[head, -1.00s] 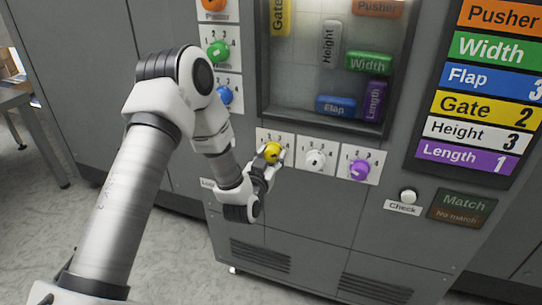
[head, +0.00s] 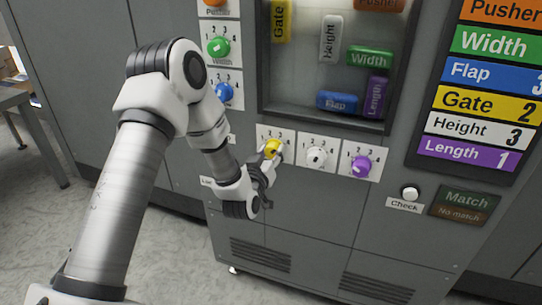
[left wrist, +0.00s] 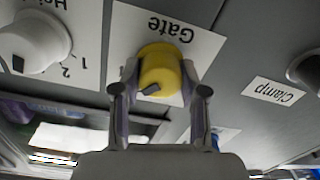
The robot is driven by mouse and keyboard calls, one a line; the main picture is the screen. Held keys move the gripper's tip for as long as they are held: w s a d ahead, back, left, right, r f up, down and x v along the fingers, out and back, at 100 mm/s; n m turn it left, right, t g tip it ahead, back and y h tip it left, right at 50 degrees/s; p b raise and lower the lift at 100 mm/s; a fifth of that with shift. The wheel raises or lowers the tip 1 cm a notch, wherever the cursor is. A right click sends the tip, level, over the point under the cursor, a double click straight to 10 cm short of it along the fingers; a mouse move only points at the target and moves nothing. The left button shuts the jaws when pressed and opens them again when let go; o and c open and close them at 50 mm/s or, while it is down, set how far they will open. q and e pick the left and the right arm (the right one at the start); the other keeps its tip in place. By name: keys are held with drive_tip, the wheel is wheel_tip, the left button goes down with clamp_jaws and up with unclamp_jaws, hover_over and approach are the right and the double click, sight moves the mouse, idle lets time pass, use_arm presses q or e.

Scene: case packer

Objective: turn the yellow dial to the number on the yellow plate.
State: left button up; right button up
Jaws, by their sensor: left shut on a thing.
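The yellow dial (head: 272,146) sits on a white numbered plate labelled Gate on the machine front; it also shows in the left wrist view (left wrist: 160,70), with a dark pointer mark on it. My left gripper (head: 270,154) is shut on the yellow dial, one finger on each side of it in the left wrist view (left wrist: 160,88). The yellow plate (head: 487,106) on the board at the right reads Gate 2. The numbers around the dial are partly hidden by the gripper. My right gripper is not in view.
A white dial (head: 316,156) and a purple dial (head: 361,165) stand close to the right. Green (head: 218,46) and blue (head: 223,92) dials are up left. A Check button (head: 409,193) is lower right, beside a Match sign (head: 464,204) with "No match" below.

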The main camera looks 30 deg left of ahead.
use_arm(q)
drive_tip(key=n+b, duration=0.1)
drive_tip(key=n, duration=0.2)
drive_tip(key=n+b, duration=0.2)
drive_tip(key=n, duration=0.1)
drive_tip(key=shift+w+a+r, duration=0.1)
drive_tip(key=shift+r, duration=0.1)
drive_tip(key=n+b, duration=0.2)
drive_tip(key=n, duration=0.1)
drive_tip(key=shift+n, duration=0.3)
drive_tip(key=shift+r+n+b, duration=0.15)
drive_tip(key=shift+n+b, duration=0.4)
drive_tip(key=shift+n, duration=0.65)
drive_tip(key=o, duration=1)
drive_tip(key=shift+o, duration=0.7)
drive_tip(key=shift+w+f, duration=0.15)
drive_tip(key=shift+f, duration=0.05)
drive_tip(key=v, duration=0.7)
drive_tip(key=shift+s, duration=0.25)
